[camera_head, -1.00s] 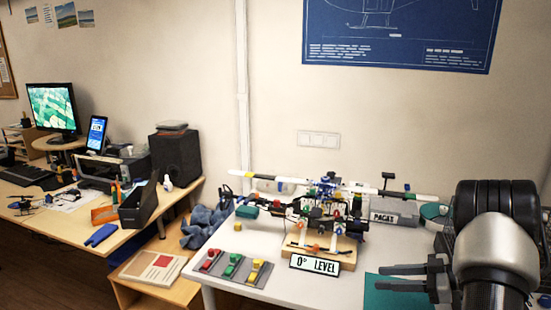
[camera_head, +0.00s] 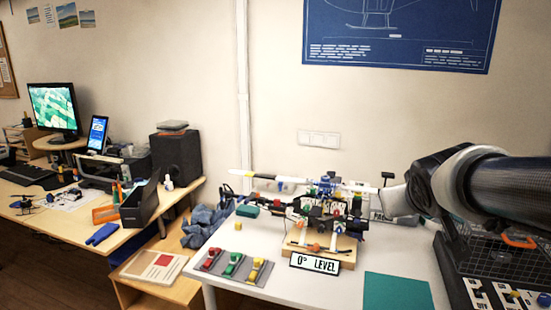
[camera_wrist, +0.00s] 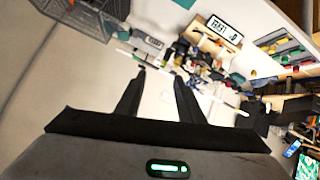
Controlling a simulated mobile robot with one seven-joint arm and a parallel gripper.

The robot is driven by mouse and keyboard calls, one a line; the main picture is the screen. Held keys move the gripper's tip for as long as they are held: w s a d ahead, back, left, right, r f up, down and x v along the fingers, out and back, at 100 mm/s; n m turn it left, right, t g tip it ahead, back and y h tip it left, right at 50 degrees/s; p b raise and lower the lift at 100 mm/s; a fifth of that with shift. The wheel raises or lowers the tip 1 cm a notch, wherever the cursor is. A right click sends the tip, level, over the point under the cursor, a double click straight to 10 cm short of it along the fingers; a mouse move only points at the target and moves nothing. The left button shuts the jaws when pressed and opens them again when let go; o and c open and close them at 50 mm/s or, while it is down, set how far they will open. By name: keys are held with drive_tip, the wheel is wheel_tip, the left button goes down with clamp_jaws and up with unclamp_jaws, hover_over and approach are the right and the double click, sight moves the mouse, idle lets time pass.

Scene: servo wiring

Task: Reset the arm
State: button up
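My arm (camera_head: 465,190) reaches in from the right edge of the head view, raised above the right end of the white table. My gripper's fingers cannot be made out in the head view. In the wrist view my gripper (camera_wrist: 160,74) has its two dark fingers apart, with nothing between them. The model helicopter (camera_head: 325,187) stands on a wooden base behind the "0° LEVEL" sign (camera_head: 314,264). It also shows, tilted, beyond the fingertips in the wrist view. My arm hides part of the grey "PACAT" block (camera_head: 380,215).
A grey tray (camera_head: 222,273) with red, green and yellow parts lies at the table's front left. A green mat (camera_head: 397,292) lies bare at the front. A black wire basket (camera_head: 480,245) and a switch panel (camera_head: 500,295) stand at the right.

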drive_tip(key=s+a+f+g+y, duration=0.25)
drive_tip(key=s+a, duration=0.35)
drive_tip(key=s, duration=0.3)
drive_tip(key=s+a+f+g+y, duration=0.15)
drive_tip(key=s+a+f, duration=0.35)
drive_tip(key=s, duration=0.5)
wheel_tip(320, 180, up, 14)
drive_tip(key=a+p, duration=0.1)
drive_tip(key=p, duration=1.2)
drive_tip(key=shift+a+r+g+p, duration=0.15)
drive_tip(key=shift+g+p, duration=0.15)
drive_tip(key=shift+p, duration=0.1)
